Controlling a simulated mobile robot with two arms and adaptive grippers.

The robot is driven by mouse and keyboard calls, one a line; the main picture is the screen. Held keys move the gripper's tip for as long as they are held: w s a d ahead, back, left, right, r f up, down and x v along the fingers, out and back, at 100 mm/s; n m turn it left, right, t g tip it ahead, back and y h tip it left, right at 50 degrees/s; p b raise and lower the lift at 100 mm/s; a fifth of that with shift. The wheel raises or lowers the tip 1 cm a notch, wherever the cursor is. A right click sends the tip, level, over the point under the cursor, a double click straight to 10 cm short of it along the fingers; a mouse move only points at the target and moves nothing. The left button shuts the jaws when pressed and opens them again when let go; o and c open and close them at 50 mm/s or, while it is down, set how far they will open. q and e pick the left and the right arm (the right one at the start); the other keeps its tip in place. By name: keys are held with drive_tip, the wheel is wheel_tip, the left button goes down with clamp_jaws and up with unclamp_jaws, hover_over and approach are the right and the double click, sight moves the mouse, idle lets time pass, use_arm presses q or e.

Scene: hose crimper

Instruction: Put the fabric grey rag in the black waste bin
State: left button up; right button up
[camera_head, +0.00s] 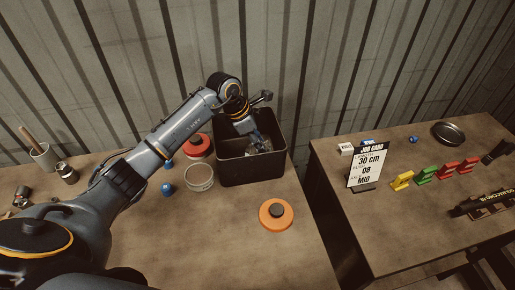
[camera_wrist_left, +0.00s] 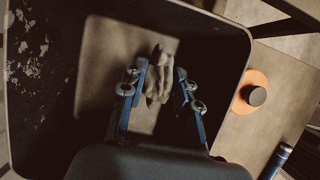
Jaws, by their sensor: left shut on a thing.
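The black waste bin (camera_head: 252,172) stands at the right back of the left table. My left gripper (camera_head: 257,140) reaches down into its opening from above. In the left wrist view the bin's wall (camera_wrist_left: 215,40) surrounds my left gripper (camera_wrist_left: 159,85). The grey rag (camera_wrist_left: 157,75) is crumpled between the two blue fingers, and the gripper is shut on it. The rag is inside the bin's outline; whether it touches the bottom I cannot tell. My right gripper is not in view.
An orange disc with a dark knob (camera_head: 276,214) lies in front of the bin. A clear round dish (camera_head: 198,177) and a red-orange round piece (camera_head: 197,146) are left of it. A second table on the right holds a job card (camera_head: 367,167) and coloured blocks (camera_head: 427,174).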

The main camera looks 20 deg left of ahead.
use_arm(q)
drive_tip(key=shift+w+f, duration=0.1)
drive_tip(key=shift+f, duration=0.2)
wheel_tip(320, 180, down, 3)
drive_tip(key=shift+p, duration=0.65)
drive_tip(key=shift+f, duration=0.4)
drive_tip(key=o, duration=1.1)
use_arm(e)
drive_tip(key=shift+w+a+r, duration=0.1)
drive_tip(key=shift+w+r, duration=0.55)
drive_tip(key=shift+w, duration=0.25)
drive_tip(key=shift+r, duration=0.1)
